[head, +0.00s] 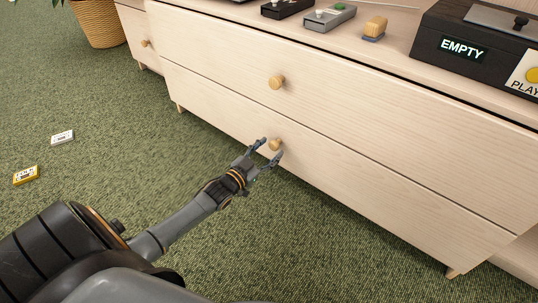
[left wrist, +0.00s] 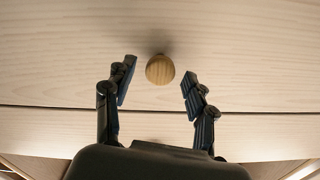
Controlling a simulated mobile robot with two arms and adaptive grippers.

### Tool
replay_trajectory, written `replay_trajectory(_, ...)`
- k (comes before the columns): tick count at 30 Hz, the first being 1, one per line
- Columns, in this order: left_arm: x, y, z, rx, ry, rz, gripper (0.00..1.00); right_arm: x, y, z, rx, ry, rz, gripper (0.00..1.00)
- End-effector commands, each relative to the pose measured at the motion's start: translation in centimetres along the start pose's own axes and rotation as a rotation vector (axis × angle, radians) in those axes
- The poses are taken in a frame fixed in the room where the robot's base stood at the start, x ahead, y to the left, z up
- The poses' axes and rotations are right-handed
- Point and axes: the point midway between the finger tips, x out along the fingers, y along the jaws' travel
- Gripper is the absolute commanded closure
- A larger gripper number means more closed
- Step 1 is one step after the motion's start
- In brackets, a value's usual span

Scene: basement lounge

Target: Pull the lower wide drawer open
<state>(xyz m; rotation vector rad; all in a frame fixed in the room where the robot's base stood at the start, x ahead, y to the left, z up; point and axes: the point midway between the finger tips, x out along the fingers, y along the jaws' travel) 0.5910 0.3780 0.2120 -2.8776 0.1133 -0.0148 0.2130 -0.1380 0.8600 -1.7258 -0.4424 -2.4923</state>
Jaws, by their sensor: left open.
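The lower wide drawer (head: 345,180) is a pale wood front at the bottom of the dresser, and it looks shut. Its round wooden knob (head: 275,145) sits between the fingertips of my left gripper (head: 270,150). In the left wrist view the knob (left wrist: 160,69) is just beyond and between the two open fingers (left wrist: 157,82), with a gap on each side. The fingers do not touch it. My right gripper is in neither view.
The upper wide drawer (head: 330,90) has its own knob (head: 276,82) and is shut. A dark box marked EMPTY (head: 462,48) and small devices (head: 330,17) stand on the dresser top. Two cassettes (head: 62,137) (head: 26,175) lie on the green carpet at left. A woven basket (head: 100,22) stands behind.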

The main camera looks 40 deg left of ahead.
Motion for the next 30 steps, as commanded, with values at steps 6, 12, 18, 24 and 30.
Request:
replay_trajectory(6, 0.4, 0.0, 0.0, 0.000, -0.001, 0.000, 0.45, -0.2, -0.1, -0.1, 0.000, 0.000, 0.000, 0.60)
replay_trajectory(12, 0.4, 0.0, 0.0, 0.000, -0.001, 0.000, 0.59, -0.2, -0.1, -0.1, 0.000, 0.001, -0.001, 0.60)
replay_trajectory(18, 0.4, 0.0, 0.0, 0.000, -0.001, 0.000, 1.00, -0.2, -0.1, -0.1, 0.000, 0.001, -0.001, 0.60)
replay_trajectory(24, 0.3, 0.0, -0.1, 0.000, -0.001, 0.000, 1.00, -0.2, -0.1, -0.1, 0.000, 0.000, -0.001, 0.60)
replay_trajectory(30, -1.0, -0.1, -0.3, 0.000, -0.003, 0.000, 1.00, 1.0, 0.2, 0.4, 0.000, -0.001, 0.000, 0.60)
